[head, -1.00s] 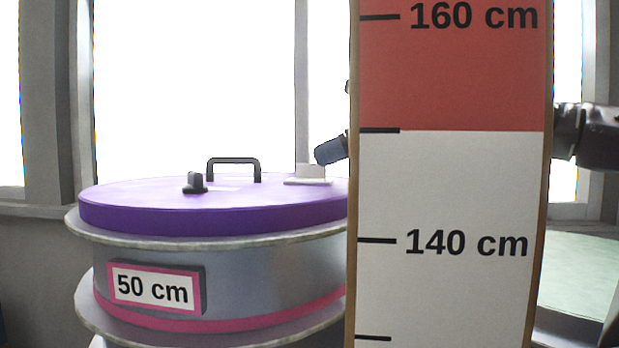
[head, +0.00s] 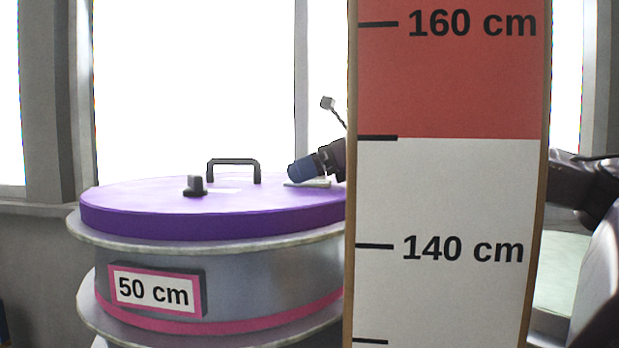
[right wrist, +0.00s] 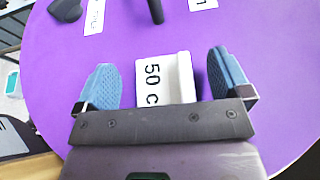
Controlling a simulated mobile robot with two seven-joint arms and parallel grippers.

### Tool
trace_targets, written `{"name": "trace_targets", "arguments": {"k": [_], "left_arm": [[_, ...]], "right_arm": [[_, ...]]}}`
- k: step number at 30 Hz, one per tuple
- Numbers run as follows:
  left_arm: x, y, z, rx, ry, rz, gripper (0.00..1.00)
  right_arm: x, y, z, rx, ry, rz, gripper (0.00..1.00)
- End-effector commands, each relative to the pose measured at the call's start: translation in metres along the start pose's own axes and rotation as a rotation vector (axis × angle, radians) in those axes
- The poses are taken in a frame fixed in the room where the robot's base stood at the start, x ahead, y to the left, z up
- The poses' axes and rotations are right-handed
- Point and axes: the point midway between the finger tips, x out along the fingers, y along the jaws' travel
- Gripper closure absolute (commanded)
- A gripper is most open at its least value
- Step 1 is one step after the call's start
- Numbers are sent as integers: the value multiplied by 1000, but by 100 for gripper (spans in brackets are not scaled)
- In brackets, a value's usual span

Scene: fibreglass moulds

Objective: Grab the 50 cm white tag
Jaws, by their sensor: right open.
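The white tag (right wrist: 165,78) shows in the right wrist view, reading "50 c", with the rest of its print hidden by the gripper's palm. My right gripper (right wrist: 162,68) is open, one blue finger on each side of the tag, with a gap to each. In the head view my right gripper (head: 303,170) is low over the lid's right part, and only a low pale edge of the tag (head: 318,184) shows beneath it. My left gripper is not in view.
A tall measuring board (head: 450,200) stands in front and hides much of my right arm and the lid's right end. The lid carries a black handle (head: 234,162) and a dark knob (head: 195,186). A pink-framed "50 cm" sign (head: 153,291) is on the mould's side.

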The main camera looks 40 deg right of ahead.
Motion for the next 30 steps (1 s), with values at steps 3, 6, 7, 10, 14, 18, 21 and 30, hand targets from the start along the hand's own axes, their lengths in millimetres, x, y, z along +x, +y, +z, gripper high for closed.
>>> {"name": "trace_targets", "arguments": {"k": [3, 6, 7, 10, 14, 18, 21, 30], "left_arm": [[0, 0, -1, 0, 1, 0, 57], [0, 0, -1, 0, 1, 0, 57], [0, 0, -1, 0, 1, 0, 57], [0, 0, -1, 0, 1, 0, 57], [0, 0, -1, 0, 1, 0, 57], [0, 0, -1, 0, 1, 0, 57], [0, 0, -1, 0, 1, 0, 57], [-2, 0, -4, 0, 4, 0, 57]], "right_arm": [[2, 0, 1, -1, -1, -1, 4], [2, 0, 0, -1, 0, -1, 4], [2, 0, 0, 0, 0, -2, 4], [2, 0, 0, 0, 0, -1, 4], [2, 0, 0, 0, -1, -2, 23], [2, 0, 0, 0, -1, -2, 44], [2, 0, 0, 0, -1, -2, 58], [1, 0, 4, 0, -2, -1, 58]]}}
